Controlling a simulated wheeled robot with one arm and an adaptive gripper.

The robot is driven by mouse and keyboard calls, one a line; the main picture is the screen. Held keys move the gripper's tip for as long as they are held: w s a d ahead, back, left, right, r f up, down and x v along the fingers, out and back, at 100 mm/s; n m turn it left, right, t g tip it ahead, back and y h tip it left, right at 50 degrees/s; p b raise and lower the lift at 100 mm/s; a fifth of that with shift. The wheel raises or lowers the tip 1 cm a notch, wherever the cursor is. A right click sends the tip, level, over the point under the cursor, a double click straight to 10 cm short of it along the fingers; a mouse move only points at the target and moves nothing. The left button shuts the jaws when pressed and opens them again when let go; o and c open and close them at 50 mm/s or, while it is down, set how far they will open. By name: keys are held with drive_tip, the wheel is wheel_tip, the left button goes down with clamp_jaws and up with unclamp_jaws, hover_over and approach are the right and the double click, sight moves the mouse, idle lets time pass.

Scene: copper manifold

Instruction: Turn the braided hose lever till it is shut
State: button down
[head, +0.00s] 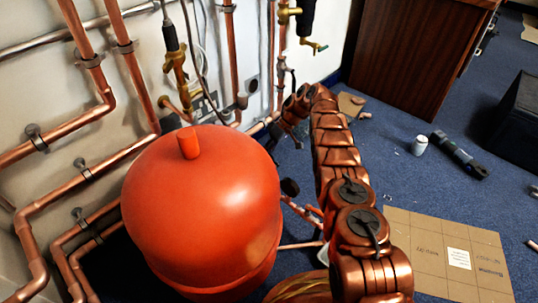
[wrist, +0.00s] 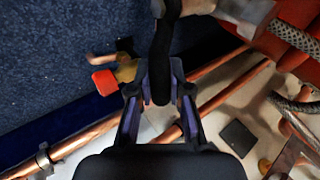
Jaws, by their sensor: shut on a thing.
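In the wrist view a black lever (wrist: 161,45) hangs down from a grey metal fitting (wrist: 200,6) at the top edge. My gripper (wrist: 159,82) has its two fingers on either side of the lever's lower part and is shut on it. The fingers hide part of the lever's end. A grey braided hose (wrist: 294,39) runs beside an orange-red surface at the upper right. In the head view my arm reaches to the pipes by the wall, and the grip itself is too small and hidden to make out.
A big orange-red vessel (head: 200,215) stands left of my arm. Copper pipes (head: 85,172) line the wall. A brass fitting with a red end (wrist: 105,80) lies near the gripper. Cardboard (head: 428,248), a white pot (head: 419,145) and a dark tool (head: 459,156) lie on the blue carpet.

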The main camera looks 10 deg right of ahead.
drive_tip(key=shift+d+f+b, duration=0.15)
drive_tip(key=shift+d+b, duration=0.2)
drive_tip(key=shift+b, duration=0.1)
idle(0.5)
drive_tip(key=c, duration=1.4)
unclamp_jaws()
drive_tip(key=o, duration=0.3)
drive_tip(key=shift+a, duration=0.3)
